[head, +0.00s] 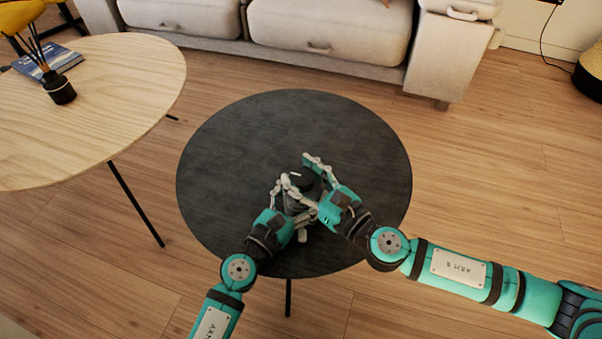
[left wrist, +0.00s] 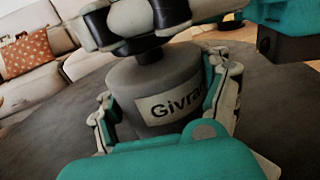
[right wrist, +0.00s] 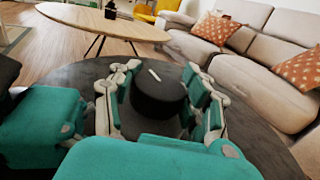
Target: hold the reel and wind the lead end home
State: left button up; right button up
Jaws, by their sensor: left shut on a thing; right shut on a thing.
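The reel stands upright on the round dark table (head: 240,140). In the left wrist view its grey body (left wrist: 130,80) carries a pale label, partly hidden, reading "Givra...". Its black round top (right wrist: 158,98) bears a short white mark; it also shows in the head view (head: 304,178). My left gripper (left wrist: 165,105) is shut around the grey body, a finger on each side. My right gripper (right wrist: 160,85) is shut on the black top, above the left one. In the head view my left gripper (head: 292,195) and right gripper (head: 322,178) cover much of the reel. I cannot make out a lead end.
A pale wooden table (head: 110,90) with a reed diffuser (head: 58,88) and a blue book (head: 50,62) stands at the left. A light sofa (head: 330,35) is behind. The dark table is otherwise clear. My two grippers are very close together.

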aim_at(301, 175)
jog(key=shift+s+a+m+t+h, duration=0.1)
jog(key=shift+m+t+h, duration=0.4)
jog(key=shift+h, duration=0.1)
jog(key=m+t+h, duration=0.1)
jog(key=m+h, duration=0.1)
jog(key=shift+a+t+h, duration=0.1)
jog(key=shift+t+h, duration=0.2)
jog(key=shift+m+t+h, duration=0.5)
jog(key=shift+m+h, duration=0.45)
jog(key=shift+h, duration=0.45)
jog(key=shift+m+t+h, duration=0.5)
jog(key=shift+m+h, duration=0.45)
jog(key=shift+h, duration=0.75)
jog(key=o, duration=1.2)
jog(key=shift+d, duration=0.2)
jog(key=shift+r, duration=0.1)
notch_tip(301, 175, up, 10)
jog(key=shift+f, duration=0.1)
